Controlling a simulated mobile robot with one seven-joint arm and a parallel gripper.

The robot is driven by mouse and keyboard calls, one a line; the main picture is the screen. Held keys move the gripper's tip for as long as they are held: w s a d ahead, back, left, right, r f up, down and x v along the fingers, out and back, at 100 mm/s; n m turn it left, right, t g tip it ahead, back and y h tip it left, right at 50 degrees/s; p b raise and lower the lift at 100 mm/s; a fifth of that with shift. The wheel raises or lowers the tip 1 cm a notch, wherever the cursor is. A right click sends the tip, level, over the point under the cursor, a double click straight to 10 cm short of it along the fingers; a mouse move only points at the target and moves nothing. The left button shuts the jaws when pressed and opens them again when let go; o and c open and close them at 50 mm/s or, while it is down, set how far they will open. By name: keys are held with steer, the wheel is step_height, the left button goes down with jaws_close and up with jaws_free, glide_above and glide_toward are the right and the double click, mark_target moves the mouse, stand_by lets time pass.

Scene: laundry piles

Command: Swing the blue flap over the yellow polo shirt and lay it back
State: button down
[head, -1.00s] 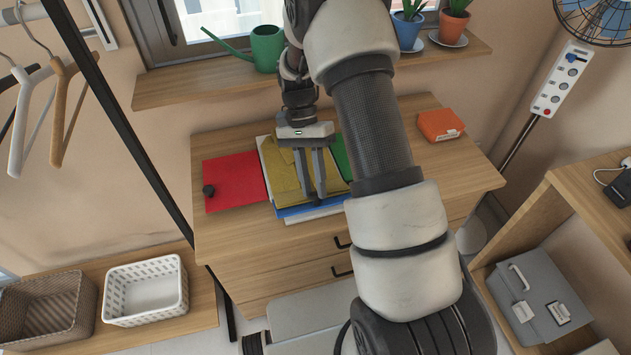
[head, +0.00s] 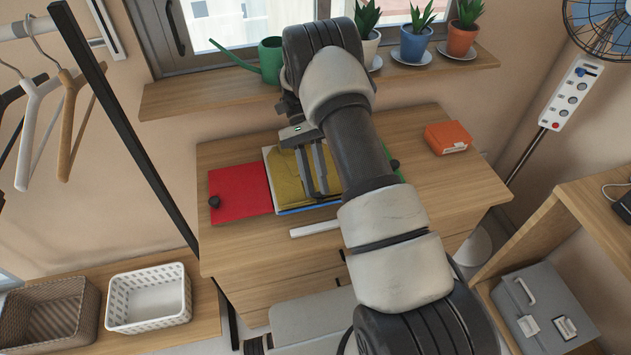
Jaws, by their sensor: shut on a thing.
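The yellow polo shirt (head: 286,178) lies folded on a board on the dresser top. The blue flap (head: 308,207) shows only as a thin strip along the board's near edge, below the shirt. My gripper (head: 319,192) points down over the shirt's right part, its fingertips close to that blue strip. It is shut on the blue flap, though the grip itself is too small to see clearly. The red flap (head: 240,192), with a dark knob, lies flat at the left.
A white strip (head: 315,229) lies at the dresser's front edge, nearer than the board. An orange box (head: 447,137) stands on the dresser top (head: 470,185) at the right, with bare wood around it. A green watering can (head: 268,62) and potted plants stand on the shelf behind.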

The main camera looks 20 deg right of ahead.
steer(key=c, duration=1.5)
jaws_free()
steer(key=shift+o, duration=0.2)
step_height(320, 180, up, 10)
